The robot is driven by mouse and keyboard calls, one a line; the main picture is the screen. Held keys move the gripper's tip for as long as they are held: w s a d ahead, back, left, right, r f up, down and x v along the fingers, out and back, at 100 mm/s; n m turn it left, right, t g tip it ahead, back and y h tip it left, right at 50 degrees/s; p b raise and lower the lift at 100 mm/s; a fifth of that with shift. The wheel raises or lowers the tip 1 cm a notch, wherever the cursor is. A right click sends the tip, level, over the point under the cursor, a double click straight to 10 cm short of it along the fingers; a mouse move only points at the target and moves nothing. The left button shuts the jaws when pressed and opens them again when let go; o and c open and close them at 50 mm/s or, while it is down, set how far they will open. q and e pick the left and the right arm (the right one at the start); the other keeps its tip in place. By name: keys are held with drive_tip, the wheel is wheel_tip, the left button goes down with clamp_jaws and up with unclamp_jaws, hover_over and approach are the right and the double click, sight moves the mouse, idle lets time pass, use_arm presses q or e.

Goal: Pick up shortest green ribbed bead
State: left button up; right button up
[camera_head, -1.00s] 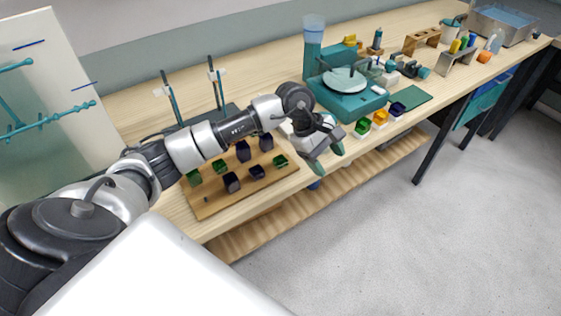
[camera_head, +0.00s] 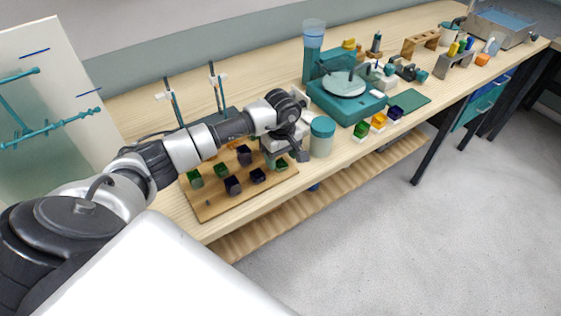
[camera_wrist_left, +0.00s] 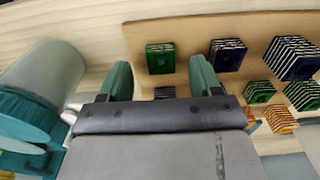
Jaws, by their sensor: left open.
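Green and dark blue ribbed beads sit on a wooden board (camera_head: 212,208). In the head view, green beads stand at the left (camera_head: 194,178) and left middle (camera_head: 221,170). My left gripper (camera_head: 278,160) is at the board's right end, pointing down, and partly hides a small green bead there. In the left wrist view, my left gripper (camera_wrist_left: 160,76) is open and empty. A green ribbed bead (camera_wrist_left: 160,58) lies in line with the gap between its fingers, just past the tips. More green beads (camera_wrist_left: 258,92) (camera_wrist_left: 303,95) show at the right. My right gripper is not in view.
A jar with a teal lid (camera_head: 321,138) stands close to the right of my left gripper; it fills the left of the wrist view (camera_wrist_left: 45,85). Dark blue beads (camera_head: 233,185) (camera_wrist_left: 227,55) stand among the green ones. A teal machine (camera_head: 346,95) is farther right.

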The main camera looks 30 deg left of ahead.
use_arm(q)
drive_tip(key=shift+f, duration=1.3)
drive_tip(key=c, duration=1)
drive_tip(key=shift+r, duration=0.15)
